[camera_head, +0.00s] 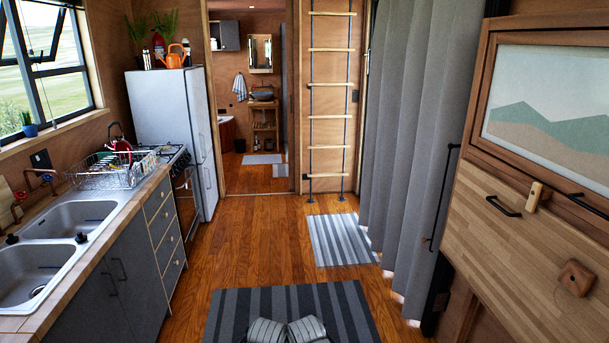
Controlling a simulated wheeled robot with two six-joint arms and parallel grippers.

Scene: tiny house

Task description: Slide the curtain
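A grey curtain (415,130) hangs in tall folds on the right side of the passage, reaching nearly to the wooden floor. Its top is cut off by the frame. Light shows at the floor along its lower edge. A long dark vertical handle (445,195) shows at the curtain's near right edge. What it is fixed to is hard to tell.
A kitchen counter (95,240) with sinks and a white fridge (168,115) line the left. A ladder (331,95) stands by the bathroom doorway. Wooden cabinet (520,240) juts in at near right. Striped rugs (230,312) lie on the open central floor.

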